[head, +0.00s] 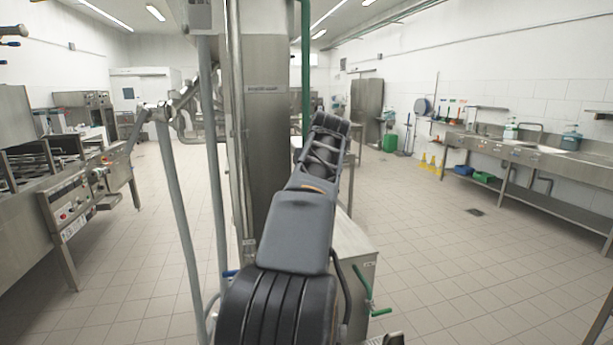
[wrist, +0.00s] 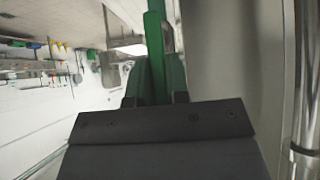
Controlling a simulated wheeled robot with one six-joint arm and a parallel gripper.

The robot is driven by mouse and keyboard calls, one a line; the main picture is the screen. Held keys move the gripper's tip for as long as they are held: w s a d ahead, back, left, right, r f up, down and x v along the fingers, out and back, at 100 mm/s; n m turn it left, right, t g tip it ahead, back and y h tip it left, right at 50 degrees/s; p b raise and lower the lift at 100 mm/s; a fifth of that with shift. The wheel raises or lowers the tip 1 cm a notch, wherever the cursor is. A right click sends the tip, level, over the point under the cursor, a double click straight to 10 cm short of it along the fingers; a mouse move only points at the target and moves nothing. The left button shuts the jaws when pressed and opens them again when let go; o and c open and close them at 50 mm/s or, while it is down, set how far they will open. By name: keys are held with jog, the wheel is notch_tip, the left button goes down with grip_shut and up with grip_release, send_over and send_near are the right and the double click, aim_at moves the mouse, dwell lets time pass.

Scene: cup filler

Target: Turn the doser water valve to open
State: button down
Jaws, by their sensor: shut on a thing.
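In the wrist view, my gripper (wrist: 154,98) is shut on a green part (wrist: 156,70), which looks like the doser water valve's handle. The green part rises from between the dark fingers towards the top of the picture. The gripper's dark body hides the lower part of the view, and how far the valve is turned cannot be told. In the head view, my arm reaches up and away beside the steel column, and my gripper is hidden behind it. A green vertical pipe (head: 305,60) shows above the arm's far end.
A steel column (head: 267,130) stands close to the left of my arm. A green lever (head: 371,291) shows low on the right, and a blue-ended handle (head: 230,273) low on the left. A sink counter (head: 540,155) lines the right wall. Tiled floor (head: 450,260) is clear on the right.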

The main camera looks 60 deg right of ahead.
jog(key=c, duration=1.1)
grip_release()
jog(key=shift+r, duration=0.1)
jog(key=v, duration=1.3)
jog(key=shift+a+r+p, duration=0.25)
jog(key=shift+p, duration=0.2)
